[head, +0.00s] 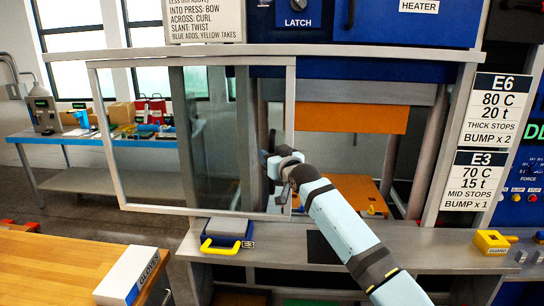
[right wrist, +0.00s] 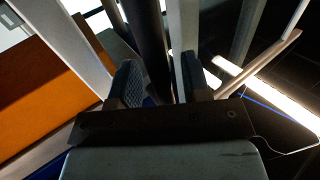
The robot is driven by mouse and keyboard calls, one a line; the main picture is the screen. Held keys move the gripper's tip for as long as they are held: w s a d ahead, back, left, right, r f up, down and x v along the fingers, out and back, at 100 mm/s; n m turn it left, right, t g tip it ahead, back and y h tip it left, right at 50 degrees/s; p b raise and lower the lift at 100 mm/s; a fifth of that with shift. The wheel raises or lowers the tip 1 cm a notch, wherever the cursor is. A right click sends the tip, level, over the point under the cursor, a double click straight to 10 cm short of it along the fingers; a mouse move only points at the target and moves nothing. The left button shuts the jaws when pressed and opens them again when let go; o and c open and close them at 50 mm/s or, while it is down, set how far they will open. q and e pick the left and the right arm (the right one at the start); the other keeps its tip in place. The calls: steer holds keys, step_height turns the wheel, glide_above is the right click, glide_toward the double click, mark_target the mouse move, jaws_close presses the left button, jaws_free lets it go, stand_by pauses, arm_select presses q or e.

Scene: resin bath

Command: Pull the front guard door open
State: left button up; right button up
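The front guard door (head: 119,140) is a clear panel in a pale metal frame. In the head view it stands to the left of the press opening, jutting past the machine's left post. The opening to its right is uncovered. My right gripper (head: 278,166) is at the door frame's right upright. In the right wrist view its two fingers (right wrist: 164,85) are apart, with a pale upright bar and a dark post showing in and behind the gap. I cannot tell whether either finger touches the bar. My left gripper is not in view.
An orange press part (head: 352,118) shows inside the opening. A blue block with a yellow handle (head: 226,236) sits on the grey ledge, and a yellow guard block (head: 492,242) stands at right. A gloves box (head: 130,276) lies on the wooden table at lower left.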

steer(key=shift+s+d, duration=0.1)
steer(key=shift+s+d+f, duration=0.1)
steer(key=shift+s+d, duration=0.05)
steer(key=shift+s, duration=0.05)
steer(key=b+v, duration=0.2)
steer(key=v, duration=1.1)
steer(key=s+d+f+m+h+p, duration=0.1)
steer(key=s+d+f, duration=0.3)
steer(key=f, duration=0.5)
steer(key=s+d+f+m+g+h, duration=0.1)
steer(key=s+d+f, duration=0.1)
steer(key=s+f, duration=0.45)
steer(key=s+d+f+m+h+p, duration=0.1)
steer(key=s+d+f+h, duration=0.15)
steer(key=f, duration=0.85)
steer(key=s+d+f+g, duration=0.1)
steer(key=s+d+f, duration=0.2)
steer(key=s, duration=0.6)
steer(key=s+d+f+g+h+p, duration=0.1)
steer(key=s+d+f, duration=0.3)
steer(key=s, duration=0.5)
steer(key=s+d+f+g+h+p, duration=0.1)
steer(key=s+d+f, duration=0.2)
steer(key=s+f, duration=0.4)
steer(key=s, duration=0.3)
steer(key=shift+d+f+m, duration=0.25)
steer(key=shift+d+m, duration=0.05)
